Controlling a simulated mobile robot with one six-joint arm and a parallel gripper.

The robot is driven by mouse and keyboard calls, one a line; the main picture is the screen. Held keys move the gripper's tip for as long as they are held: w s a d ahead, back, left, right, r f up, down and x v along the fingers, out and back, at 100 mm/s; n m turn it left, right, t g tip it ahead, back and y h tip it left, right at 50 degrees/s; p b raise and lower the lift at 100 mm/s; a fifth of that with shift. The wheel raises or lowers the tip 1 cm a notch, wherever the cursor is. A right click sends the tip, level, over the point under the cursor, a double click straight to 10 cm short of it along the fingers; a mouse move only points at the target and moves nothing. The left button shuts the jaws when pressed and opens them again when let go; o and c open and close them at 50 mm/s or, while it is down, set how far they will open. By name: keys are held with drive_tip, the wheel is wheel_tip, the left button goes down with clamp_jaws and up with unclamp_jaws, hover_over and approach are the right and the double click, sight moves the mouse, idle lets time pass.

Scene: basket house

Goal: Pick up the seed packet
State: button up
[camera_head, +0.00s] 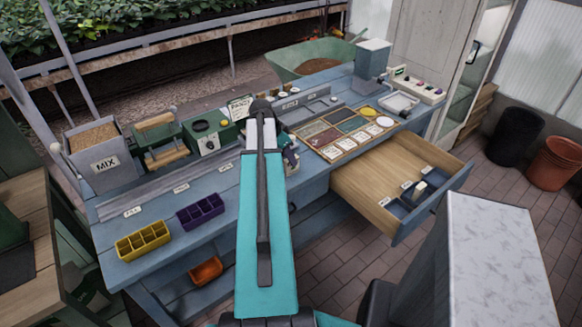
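I cannot clearly pick out a seed packet. Small pale cards (350,145) lie along the front of a wooden sorting tray on the blue bench (140,262), too small to read. A small cream item (420,189) sits in the blue divider at the front of the open drawer (372,196); I cannot tell what it is. My teal arm reaches over the bench middle and hides part of it. A dark part just right of the arm may be my gripper (290,157); its fingers and anything in them cannot be made out.
A MIX bin (98,163), a green machine (210,140), a yellow tray (143,240) and a purple tray (200,211) stand on the bench's left. The open drawer juts out at right. A green wheelbarrow (300,62) stands behind.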

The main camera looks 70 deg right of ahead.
drive_tip(key=shift+p+x, duration=1.1)
drive_tip(key=shift+x, duration=1.25)
clamp_jaws()
